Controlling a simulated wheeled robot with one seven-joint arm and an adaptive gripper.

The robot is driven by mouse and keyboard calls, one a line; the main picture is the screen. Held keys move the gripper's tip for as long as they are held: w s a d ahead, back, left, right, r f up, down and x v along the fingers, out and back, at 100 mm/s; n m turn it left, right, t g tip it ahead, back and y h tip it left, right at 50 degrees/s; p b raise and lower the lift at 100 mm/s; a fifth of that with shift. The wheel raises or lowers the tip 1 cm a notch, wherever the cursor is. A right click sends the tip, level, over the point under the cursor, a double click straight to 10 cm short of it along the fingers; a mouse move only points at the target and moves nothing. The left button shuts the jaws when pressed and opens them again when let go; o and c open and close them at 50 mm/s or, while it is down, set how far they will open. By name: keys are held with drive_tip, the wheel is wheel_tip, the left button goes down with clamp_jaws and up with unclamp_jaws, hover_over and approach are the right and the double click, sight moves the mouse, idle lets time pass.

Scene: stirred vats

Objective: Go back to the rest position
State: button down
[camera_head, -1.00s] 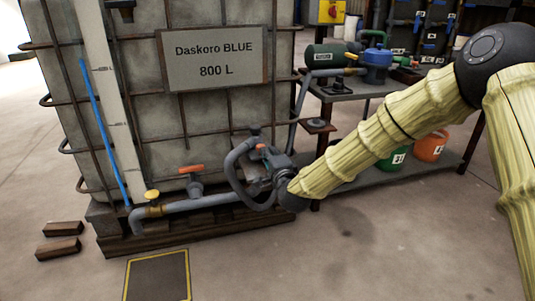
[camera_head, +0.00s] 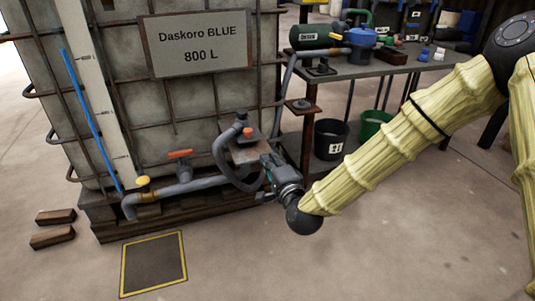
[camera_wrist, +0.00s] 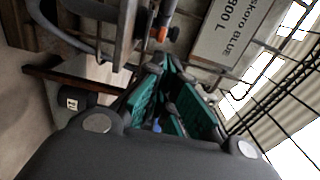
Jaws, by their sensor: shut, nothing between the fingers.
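My gripper (camera_head: 266,166) is in front of the vat's lower right corner in the head view, beside the grey hose and pipework. Its teal fingers show in the wrist view (camera_wrist: 168,85), closed with nothing seen between them. In the head view the gripper overlaps a small brownish plate by the hose, and I cannot tell whether they touch. The vat (camera_head: 190,100) is a caged grey tank with a sign (camera_head: 196,44) reading "Daskoro BLUE 800 L". The sign also shows in the wrist view (camera_wrist: 228,32).
An orange-handled valve (camera_head: 180,154) and a yellow-capped pipe end (camera_head: 143,181) stick out at the vat's foot. A bench (camera_head: 345,76) with a blue pump (camera_head: 362,43) stands right, with a black bucket (camera_head: 329,138) and green bucket (camera_head: 374,124). Front floor is open.

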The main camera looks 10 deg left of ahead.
drive_tip(key=shift+s, duration=0.1)
drive_tip(key=s+d+f+n+g+h, duration=0.15)
drive_tip(key=s+d+f, duration=0.3)
drive_tip(key=f, duration=0.45)
drive_tip(key=s+d+f+n+g+h, duration=0.1)
drive_tip(key=s+d+f+n+g, duration=0.25)
drive_tip(key=f, duration=0.65)
drive_tip(key=s+d+f+n+g+h, duration=0.1)
drive_tip(key=s+d+f+g+h, duration=0.1)
drive_tip(key=s+d+f, duration=0.45)
drive_tip(key=s+d+f+n+g+h, duration=0.25)
drive_tip(key=s+d+f, duration=0.35)
drive_tip(key=s, duration=0.4)
drive_tip(key=s+d+f+n+g+h, duration=0.1)
drive_tip(key=s+d+f+g, duration=0.25)
drive_tip(key=s+d, duration=0.45)
drive_tip(key=s+d+f+n+g+h, duration=0.1)
drive_tip(key=s+d+f+n+g, duration=0.15)
drive_tip(key=s+d+f, duration=0.6)
wheel_tip(320, 180, up, 35)
drive_tip(key=s+a+p, duration=0.2)
drive_tip(key=a+p, duration=0.1)
drive_tip(key=p, duration=3)
drive_tip(key=shift+r, duration=0.2)
drive_tip(key=c, duration=2.2)
unclamp_jaws()
